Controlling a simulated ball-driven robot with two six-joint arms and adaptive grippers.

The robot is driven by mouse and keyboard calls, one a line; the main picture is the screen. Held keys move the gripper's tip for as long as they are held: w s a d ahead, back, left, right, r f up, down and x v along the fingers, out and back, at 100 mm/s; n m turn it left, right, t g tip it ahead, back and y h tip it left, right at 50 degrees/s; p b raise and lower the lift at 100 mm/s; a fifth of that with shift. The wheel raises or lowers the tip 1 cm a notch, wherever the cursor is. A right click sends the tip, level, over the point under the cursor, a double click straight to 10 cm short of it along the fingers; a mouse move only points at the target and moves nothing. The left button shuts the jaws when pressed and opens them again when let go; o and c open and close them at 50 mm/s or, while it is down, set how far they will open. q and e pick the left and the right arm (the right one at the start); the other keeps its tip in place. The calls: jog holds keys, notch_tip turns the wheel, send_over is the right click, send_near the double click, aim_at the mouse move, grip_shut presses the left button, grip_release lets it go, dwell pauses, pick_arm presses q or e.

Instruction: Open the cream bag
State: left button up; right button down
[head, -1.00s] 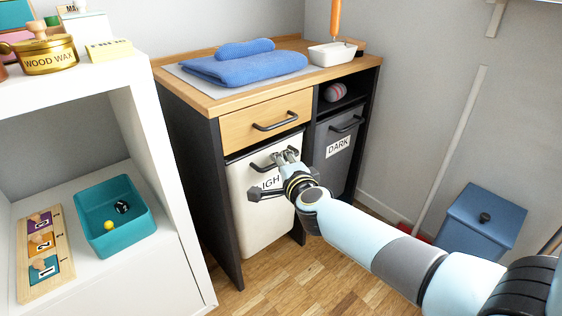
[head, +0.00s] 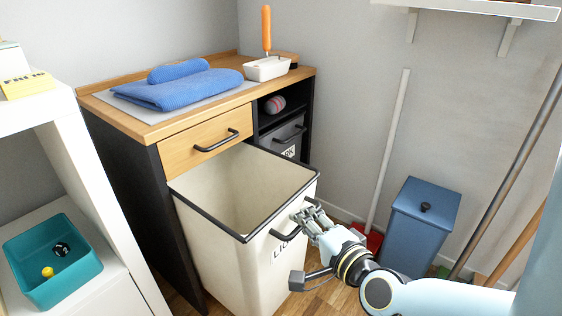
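The cream bag (head: 222,262) is a tall bin with a dark rim, a dark handle and a label that reads in part "LIG". It stands pulled out from the dark cabinet, and its empty-looking inside shows from above. My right gripper (head: 306,214) is at the bag's front, at the right end of the handle (head: 285,234). Its fingers are close to the handle and rim; whether they are closed around the handle is too small to tell. My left gripper is not in view.
Above the bag is a shut wooden drawer (head: 208,138). The dark bag (head: 284,138) sits in the cabinet, partly hidden behind the cream one. A blue lidded bin (head: 418,228) stands at the right. A white shelf with a teal tray (head: 75,284) is at the left.

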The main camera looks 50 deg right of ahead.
jog(key=shift+s+f, duration=0.15)
jog(key=shift+s, duration=0.9)
jog(key=c, duration=1.4)
grip_release()
jog(key=shift+w, duration=0.1)
jog(key=v, duration=1.2)
